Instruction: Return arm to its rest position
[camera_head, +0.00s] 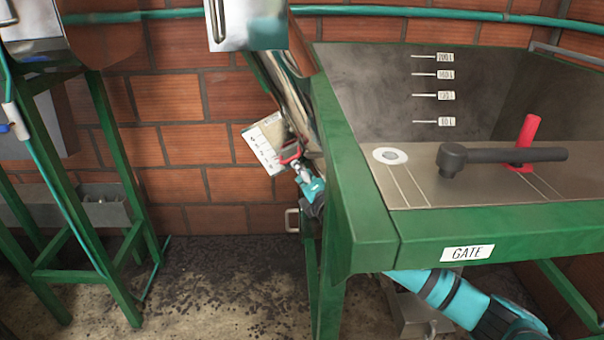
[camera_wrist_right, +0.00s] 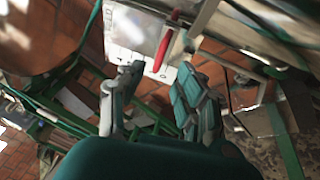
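My right arm (camera_head: 440,292) is teal and comes in from the lower right, passing beneath the green-framed hopper. It shows again left of the hopper's leg, where my right gripper (camera_head: 303,178) is close to a white labelled panel (camera_head: 262,146) with a red handle (camera_head: 290,153). In the right wrist view, the two fingers of my right gripper (camera_wrist_right: 158,92) stand apart with nothing between them. The red handle (camera_wrist_right: 168,42) is beyond the fingertips; I cannot tell whether any contact exists. My left gripper is not in view.
A green stand (camera_head: 110,170) is at left. Floor between them is open, with scattered dark bits.

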